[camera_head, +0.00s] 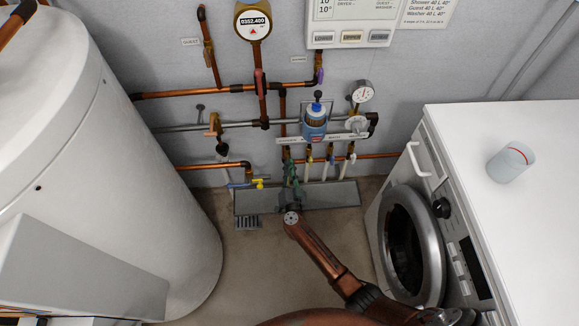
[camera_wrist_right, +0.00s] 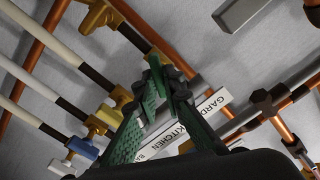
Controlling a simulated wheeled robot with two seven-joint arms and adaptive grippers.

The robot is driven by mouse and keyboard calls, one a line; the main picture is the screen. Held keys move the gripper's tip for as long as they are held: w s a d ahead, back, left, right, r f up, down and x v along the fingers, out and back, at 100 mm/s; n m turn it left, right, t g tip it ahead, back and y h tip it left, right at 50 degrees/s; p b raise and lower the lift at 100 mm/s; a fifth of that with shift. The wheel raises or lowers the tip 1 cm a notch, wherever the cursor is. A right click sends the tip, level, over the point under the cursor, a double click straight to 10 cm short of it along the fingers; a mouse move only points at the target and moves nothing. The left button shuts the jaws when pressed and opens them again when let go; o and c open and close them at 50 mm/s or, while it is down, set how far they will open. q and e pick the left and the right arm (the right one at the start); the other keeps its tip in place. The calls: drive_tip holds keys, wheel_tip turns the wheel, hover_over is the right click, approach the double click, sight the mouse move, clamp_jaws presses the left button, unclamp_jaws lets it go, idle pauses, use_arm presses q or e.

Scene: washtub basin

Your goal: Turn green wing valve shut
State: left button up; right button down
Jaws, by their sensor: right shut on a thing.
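My right gripper (camera_head: 290,170) reaches down to the row of small valves under the labelled manifold strip. In the right wrist view its green-padded fingers (camera_wrist_right: 162,85) close together in front of the labels "GARDEN" and "KITCHEN". It is shut on the green wing valve, which is mostly hidden between the fingertips. The valve's green is hard to tell apart from the finger pads, so its angle cannot be read. My left gripper is not in view.
Neighbouring valves on white pipes (camera_wrist_right: 35,117) stand close to the fingers. A grey trough (camera_head: 335,195) lies below. A white tank (camera_head: 130,130) is left, a washing machine (camera_head: 475,140) with a cup (camera_head: 511,164) right.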

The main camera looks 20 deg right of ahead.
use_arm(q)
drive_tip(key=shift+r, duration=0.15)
use_arm(e)
drive_tip(key=m, duration=1.1)
drive_tip(key=shift+f+m, duration=0.3)
drive_tip(key=shift+m, duration=0.1)
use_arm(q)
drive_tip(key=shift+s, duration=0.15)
use_arm(e)
drive_tip(key=c, duration=2)
unclamp_jaws()
drive_tip(key=shift+c, duration=0.2)
drive_tip(key=shift+d+r, duration=0.1)
